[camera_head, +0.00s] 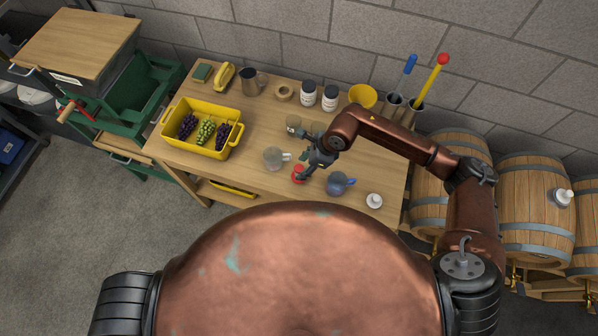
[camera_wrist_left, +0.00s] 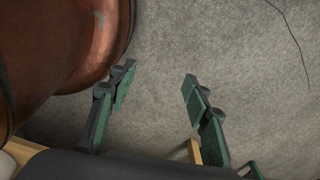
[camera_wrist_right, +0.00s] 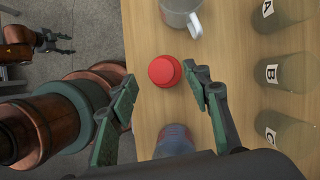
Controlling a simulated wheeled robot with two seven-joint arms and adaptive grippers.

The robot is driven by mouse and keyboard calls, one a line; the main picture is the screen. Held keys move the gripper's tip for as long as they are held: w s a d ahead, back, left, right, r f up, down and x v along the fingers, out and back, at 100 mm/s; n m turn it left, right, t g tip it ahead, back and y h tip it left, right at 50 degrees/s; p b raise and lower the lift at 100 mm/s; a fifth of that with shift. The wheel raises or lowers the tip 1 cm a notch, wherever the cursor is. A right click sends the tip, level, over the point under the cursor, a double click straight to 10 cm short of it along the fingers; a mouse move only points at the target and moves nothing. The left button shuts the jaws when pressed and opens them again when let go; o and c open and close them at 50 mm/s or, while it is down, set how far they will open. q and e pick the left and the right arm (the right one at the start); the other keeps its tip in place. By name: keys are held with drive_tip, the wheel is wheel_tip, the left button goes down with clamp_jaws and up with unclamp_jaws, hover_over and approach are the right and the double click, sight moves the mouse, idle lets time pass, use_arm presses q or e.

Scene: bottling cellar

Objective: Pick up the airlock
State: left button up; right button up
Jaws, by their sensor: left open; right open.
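A small round red piece (camera_head: 298,174), which may be the airlock's cap, stands near the table's front edge. In the right wrist view the red piece (camera_wrist_right: 164,71) shows from above, ahead of my right fingertips and apart from them. My right gripper (camera_wrist_right: 160,92) is open and empty; in the head view it (camera_head: 308,170) hangs just by the red piece. A small white knobbed piece (camera_head: 374,200) lies at the table's right front; I cannot tell which piece is the airlock. My left gripper (camera_wrist_left: 158,78) is open and empty over the floor.
Lettered glasses (camera_wrist_right: 284,73) stand in a row nearby.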

sight(300, 168)
drive_tip(key=shift+p+x, duration=0.35)
drive_tip(key=shift+x, duration=0.9)
drive_tip(key=shift+w+x, duration=0.2)
drive_tip(key=shift+x, duration=0.7)
drive_tip(key=shift+d, duration=0.1)
drive_tip(key=c, duration=0.9)
clamp_jaws()
use_arm(q)
drive_tip(key=shift+w+r, duration=0.3)
drive_tip(key=shift+w, duration=0.25)
drive_tip(key=shift+w+r, duration=0.25)
drive_tip(key=shift+w, duration=0.3)
use_arm(e)
drive_tip(key=shift+r, duration=0.1)
